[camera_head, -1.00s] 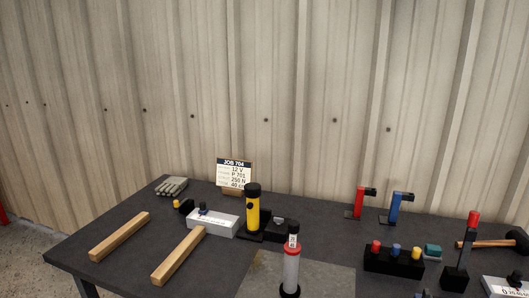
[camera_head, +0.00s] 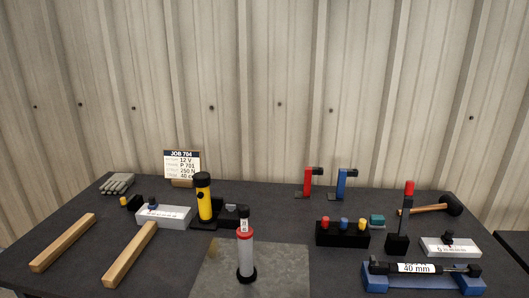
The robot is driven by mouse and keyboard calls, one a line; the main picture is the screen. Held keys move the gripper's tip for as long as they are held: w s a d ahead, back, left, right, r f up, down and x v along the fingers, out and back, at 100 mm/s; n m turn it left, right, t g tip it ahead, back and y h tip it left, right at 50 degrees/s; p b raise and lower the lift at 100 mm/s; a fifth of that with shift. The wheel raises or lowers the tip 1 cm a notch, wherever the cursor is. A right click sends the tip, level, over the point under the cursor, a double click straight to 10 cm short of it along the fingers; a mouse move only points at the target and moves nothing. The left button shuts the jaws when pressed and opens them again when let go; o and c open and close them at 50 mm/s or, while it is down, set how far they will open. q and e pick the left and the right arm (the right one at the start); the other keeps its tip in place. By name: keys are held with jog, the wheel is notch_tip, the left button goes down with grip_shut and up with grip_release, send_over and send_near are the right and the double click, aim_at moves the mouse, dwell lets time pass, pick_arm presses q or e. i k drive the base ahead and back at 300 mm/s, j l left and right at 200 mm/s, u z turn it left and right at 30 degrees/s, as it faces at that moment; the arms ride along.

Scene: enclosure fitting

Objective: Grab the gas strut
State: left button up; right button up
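A black cylinder with a thin rod at its right end lies across a blue cradle (camera_head: 425,283) at the front right of the table. It looks like the gas strut (camera_head: 384,268), and its white label reads "40 mm". A job card (camera_head: 182,165) at the back left reads "JOB 704" with lines including 12 V, P 701 and 250 N. Neither of my grippers is in view.
A red-and-grey cylinder (camera_head: 246,256) stands upright on a grey mat (camera_head: 285,270). A black block with coloured knobs (camera_head: 342,236), a red-topped black post (camera_head: 399,240), a white box (camera_head: 450,248) and a hammer (camera_head: 450,205) are behind the cradle. Wooden bars (camera_head: 130,256) lie left.

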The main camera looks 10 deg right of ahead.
aim_at(473, 270)
jog(key=z, duration=1.55)
jog(key=k+j+z, duration=0.45)
jog(key=j, duration=0.25)
jog(key=k+j+z, duration=0.5)
jog(key=j, duration=0.15)
